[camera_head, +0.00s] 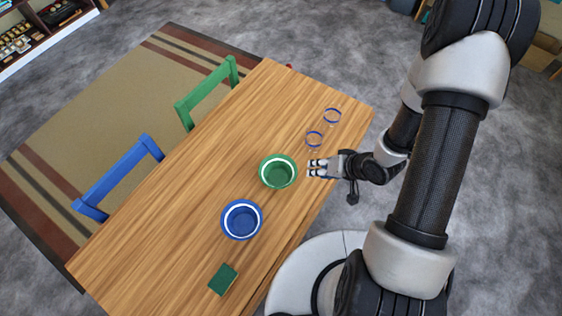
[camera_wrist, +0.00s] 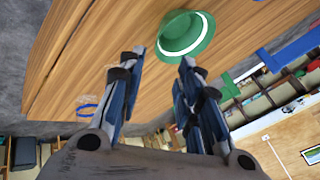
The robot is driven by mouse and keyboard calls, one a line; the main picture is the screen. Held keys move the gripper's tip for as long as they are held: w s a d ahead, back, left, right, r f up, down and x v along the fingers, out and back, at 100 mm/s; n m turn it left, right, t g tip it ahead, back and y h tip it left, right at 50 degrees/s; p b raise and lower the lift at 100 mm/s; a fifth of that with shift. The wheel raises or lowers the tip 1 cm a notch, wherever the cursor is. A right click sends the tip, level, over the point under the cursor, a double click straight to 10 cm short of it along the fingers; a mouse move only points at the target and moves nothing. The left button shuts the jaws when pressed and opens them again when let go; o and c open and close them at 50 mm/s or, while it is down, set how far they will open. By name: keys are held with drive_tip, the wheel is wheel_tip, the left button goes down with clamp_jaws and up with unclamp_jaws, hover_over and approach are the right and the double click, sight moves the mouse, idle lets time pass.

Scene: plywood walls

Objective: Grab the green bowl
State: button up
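The green bowl (camera_head: 278,172) with a white band inside its rim sits upright on the wooden table (camera_head: 150,240), near the table's middle. My gripper (camera_head: 314,168) is just to the right of the bowl in the head view, with its fingers pointing toward it. In the wrist view the bowl (camera_wrist: 186,34) lies beyond the fingertips. My gripper (camera_wrist: 162,58) is open there, with a gap between its two fingers and nothing in it. The fingers appear apart from the bowl.
A blue bowl (camera_head: 242,220) stands below-left of the green one, and a green block (camera_head: 223,280) lies farther down. A green chair (camera_head: 207,92) and a blue chair (camera_head: 118,177) line the far side.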

drive_tip(key=b, duration=0.5)
approach(287, 173)
drive_tip(key=x, duration=0.5)
drive_tip(key=shift+c, duration=0.6)
clamp_jaws()
